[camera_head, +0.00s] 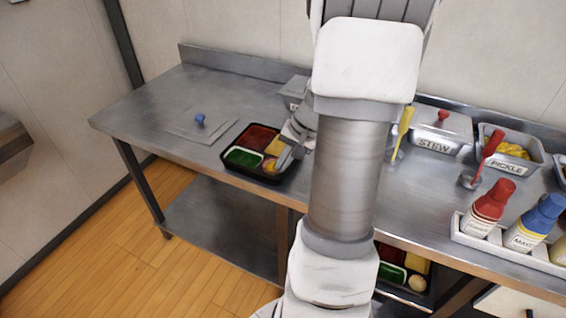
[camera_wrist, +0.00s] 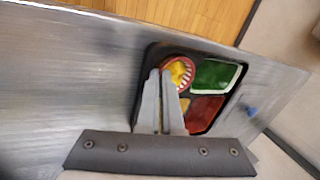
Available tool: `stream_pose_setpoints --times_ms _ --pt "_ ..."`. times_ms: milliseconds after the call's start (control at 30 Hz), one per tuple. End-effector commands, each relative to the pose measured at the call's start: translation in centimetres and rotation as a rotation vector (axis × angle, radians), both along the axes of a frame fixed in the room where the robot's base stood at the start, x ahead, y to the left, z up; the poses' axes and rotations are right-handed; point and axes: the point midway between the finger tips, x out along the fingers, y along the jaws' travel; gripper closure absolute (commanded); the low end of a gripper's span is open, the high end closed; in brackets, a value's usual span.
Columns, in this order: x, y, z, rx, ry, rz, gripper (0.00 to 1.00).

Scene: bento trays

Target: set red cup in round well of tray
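The red cup (camera_wrist: 181,72), striped red and white with yellow contents, is at one corner of the black tray (camera_wrist: 148,92) in the wrist view. It also shows small at the tray's front right in the head view (camera_head: 269,165). The cup looks upright; whether its base is seated in the round well is hidden. My gripper (camera_wrist: 161,73) has its two fingertips close together at the cup's left rim, with a narrow gap between them. I cannot tell whether they pinch the cup wall or stand just apart from it.
The tray's other compartments hold green, red and yellow fillings. A flat lid with a blue knob (camera_head: 199,119) lies left of the tray (camera_head: 227,171). Stew (camera_head: 434,145) and pickle (camera_head: 519,165) containers and a bottle rack (camera_head: 467,237) stand right of my arm.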

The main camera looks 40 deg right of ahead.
Motion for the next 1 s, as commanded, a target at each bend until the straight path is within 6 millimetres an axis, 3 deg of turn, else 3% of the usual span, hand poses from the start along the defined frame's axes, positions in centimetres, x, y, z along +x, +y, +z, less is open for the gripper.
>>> stream_pose_setpoints --times_ms 467,700,1000 --pt "-0.04 0.00 -0.53 0.001 0.001 0.000 1.00" --pt "-0.04 0.00 -0.53 0.001 0.001 0.000 0.63" --pt "-0.09 -0.03 -0.39 -0.001 0.001 0.000 0.63"
